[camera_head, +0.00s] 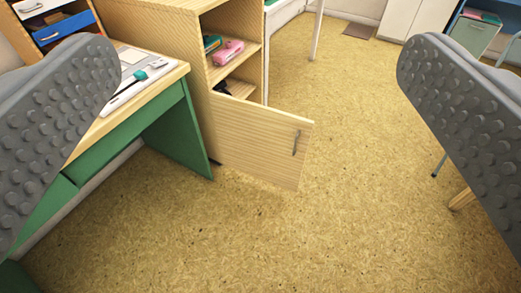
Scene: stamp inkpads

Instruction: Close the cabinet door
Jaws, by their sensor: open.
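The cabinet (178,58) is pale wood and stands left of centre, beside the desk. Its lower door (250,135) is swung open toward me and to the right, with a dark handle (296,142) near its free edge. Inside the open part, a shelf (240,58) bears small items, one pink (229,51). My gripper (258,90) is open and empty. Its two grey studded fingers frame the left and right of the view, with the door lying between them, apart from both and farther off. The lower inside of the cabinet is mostly hidden behind the door.
A desk (172,80) with green panels and a few tools on top stands at left, close to the cabinet. Blue drawers (64,28) are at upper left. The speckled floor (370,150) is clear right of the door and in front. Thin furniture legs show at right.

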